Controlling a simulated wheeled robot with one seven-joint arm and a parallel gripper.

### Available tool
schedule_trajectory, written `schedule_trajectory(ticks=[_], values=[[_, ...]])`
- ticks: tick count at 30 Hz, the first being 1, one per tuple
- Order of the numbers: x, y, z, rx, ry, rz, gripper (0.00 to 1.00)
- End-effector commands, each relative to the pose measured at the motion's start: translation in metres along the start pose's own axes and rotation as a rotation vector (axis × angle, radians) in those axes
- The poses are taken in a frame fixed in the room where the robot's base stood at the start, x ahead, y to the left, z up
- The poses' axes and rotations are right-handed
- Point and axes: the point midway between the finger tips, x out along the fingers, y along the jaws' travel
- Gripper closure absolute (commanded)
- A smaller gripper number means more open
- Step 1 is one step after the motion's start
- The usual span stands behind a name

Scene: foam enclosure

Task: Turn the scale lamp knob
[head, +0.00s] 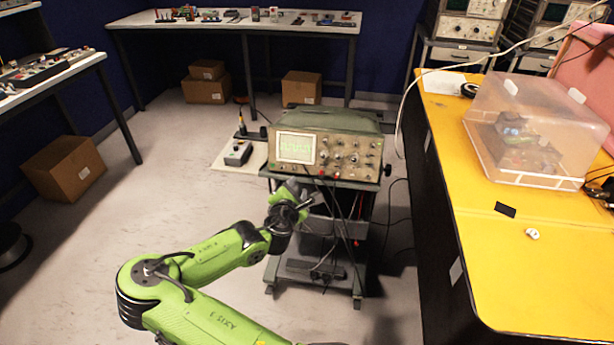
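An oscilloscope (325,148) with a lit screen (296,147) stands on a wheeled cart (345,184), its front toward me. Several knobs are on its panel right of the screen and along the lower edge. They are too small to tell which one is the scale lamp knob. My green arm reaches in from the lower left. My gripper (312,201) is just below the oscilloscope's lower left front, by the front of the cart. Its fingers are small and dark against the cart, so I cannot see whether they are open or shut. I see no contact with a knob.
Cables hang from the oscilloscope's front down the cart. A small side board (238,158) holding a dark device (238,153) is left of the cart. A yellow table (480,240) with a clear plastic box (535,130) bounds the right. The floor (180,180) to the left is open.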

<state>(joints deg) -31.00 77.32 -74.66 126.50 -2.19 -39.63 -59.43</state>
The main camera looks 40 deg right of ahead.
Motion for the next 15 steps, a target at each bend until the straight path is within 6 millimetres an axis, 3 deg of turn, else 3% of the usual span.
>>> schedule_trajectory(ticks=[9, 15], values=[[0.082, -0.004, -0.002, -0.001, -0.001, -0.002, 0.61], [0.112, -0.003, -0.001, 0.002, -0.001, -0.004, 0.61]])
